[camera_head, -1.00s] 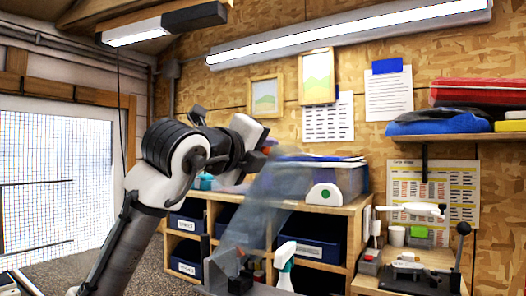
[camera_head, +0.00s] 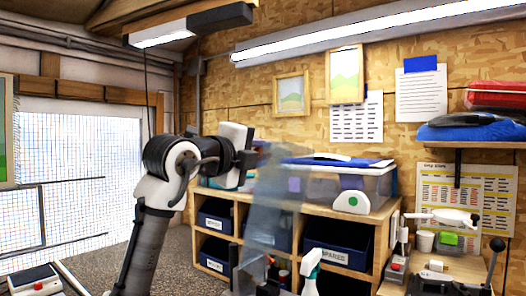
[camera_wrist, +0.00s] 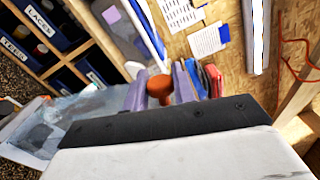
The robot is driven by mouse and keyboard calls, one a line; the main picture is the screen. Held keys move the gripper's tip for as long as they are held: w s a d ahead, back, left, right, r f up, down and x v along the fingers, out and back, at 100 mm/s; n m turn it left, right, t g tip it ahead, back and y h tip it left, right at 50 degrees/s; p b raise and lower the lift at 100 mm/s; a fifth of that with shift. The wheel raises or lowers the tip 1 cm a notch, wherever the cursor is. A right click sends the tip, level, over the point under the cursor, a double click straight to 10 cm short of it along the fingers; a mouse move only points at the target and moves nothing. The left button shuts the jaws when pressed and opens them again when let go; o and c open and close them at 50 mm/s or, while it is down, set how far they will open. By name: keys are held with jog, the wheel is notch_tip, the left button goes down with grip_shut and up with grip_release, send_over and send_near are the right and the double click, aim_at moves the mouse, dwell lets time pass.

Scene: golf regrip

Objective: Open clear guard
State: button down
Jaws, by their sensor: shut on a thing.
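The clear guard (camera_head: 268,205) is a translucent panel standing steeply, nearly upright, in front of the shelving in the head view. In the wrist view the clear sheet (camera_wrist: 85,105) spreads at lower left. My gripper (camera_wrist: 160,86) is shut on an orange-brown knob (camera_wrist: 159,89), with one finger on each side of it. In the head view my gripper (camera_head: 256,160) is at the upper edge of the guard, and its fingers are hard to make out. The guard's lower edge and whatever lies behind it are partly hidden.
A wooden shelf unit (camera_head: 385,215) with blue bins stands behind, topped by a clear storage box (camera_head: 375,183). A spray bottle (camera_head: 310,270) is close to the guard's right. A bench (camera_head: 455,270) with a lever tool is at right. Floor (camera_head: 100,265) shows at left.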

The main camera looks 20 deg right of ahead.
jog(key=c, duration=1.2)
grip_release()
jog(key=b+v, duration=0.4)
jog(key=v, duration=0.9)
jog(key=shift+s+a, duration=0.25)
jog(key=shift+a, duration=0.05)
